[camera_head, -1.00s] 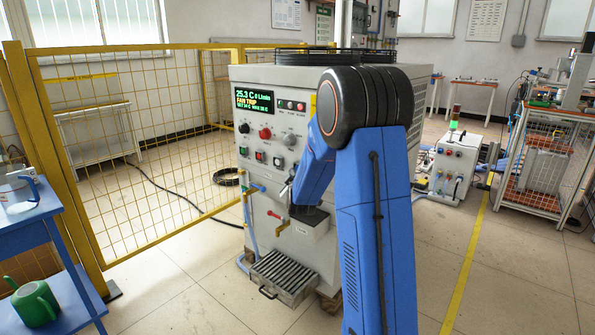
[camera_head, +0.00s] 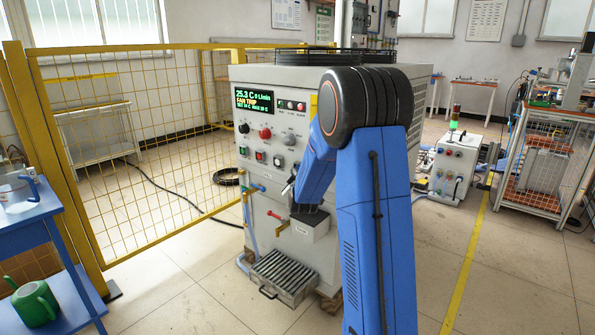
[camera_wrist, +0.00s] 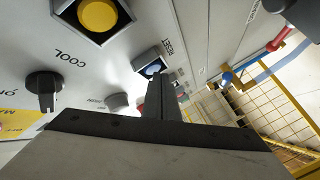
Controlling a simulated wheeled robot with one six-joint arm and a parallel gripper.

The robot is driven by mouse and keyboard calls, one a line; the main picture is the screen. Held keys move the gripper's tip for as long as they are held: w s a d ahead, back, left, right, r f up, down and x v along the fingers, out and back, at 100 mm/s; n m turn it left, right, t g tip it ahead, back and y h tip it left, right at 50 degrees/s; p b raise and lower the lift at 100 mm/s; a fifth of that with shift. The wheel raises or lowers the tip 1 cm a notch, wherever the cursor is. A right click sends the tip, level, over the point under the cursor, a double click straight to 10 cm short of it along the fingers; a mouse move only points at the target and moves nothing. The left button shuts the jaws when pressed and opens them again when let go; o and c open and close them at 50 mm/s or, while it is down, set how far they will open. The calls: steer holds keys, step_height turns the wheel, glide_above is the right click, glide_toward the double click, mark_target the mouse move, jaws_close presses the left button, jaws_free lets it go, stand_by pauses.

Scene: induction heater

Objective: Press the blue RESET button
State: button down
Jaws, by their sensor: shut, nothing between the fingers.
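The blue RESET button (camera_wrist: 152,70) sits in a dark square frame on the grey panel in the wrist view, beside its RESET label (camera_wrist: 168,47). My gripper (camera_wrist: 158,86) is shut and empty. Its fingertips lie just below the button in that picture and overlap the lower edge of its frame; I cannot tell if they touch. The blue button is too small to make out clearly there.
A yellow button (camera_wrist: 98,14) and a black knob (camera_wrist: 44,84) are on the same panel. The machine's display (camera_head: 253,100) reads FAN TRIP. A red-handled valve (camera_head: 275,215) and a slatted tray (camera_head: 283,275) are lower down. A yellow fence (camera_head: 150,150) stands at left.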

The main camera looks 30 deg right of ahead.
steer(key=shift+w+d, duration=0.15)
steer(key=shift+d, duration=0.25)
stand_by(0.4)
steer(key=shift+a, duration=0.1)
steer(key=shift+s+a, duration=0.35)
steer(key=shift+a, duration=0.4)
steer(key=shift+s+a, duration=0.3)
steer(key=shift+a, duration=0.5)
steer(key=shift+s+a, duration=0.25)
steer(key=shift+a, duration=0.5)
steer(key=shift+s+a, duration=0.3)
steer(key=shift+a, duration=0.5)
steer(key=s+a, duration=0.3)
steer(key=a, duration=0.7)
steer(key=shift+s+a, duration=0.2)
steer(key=shift+s, duration=0.15)
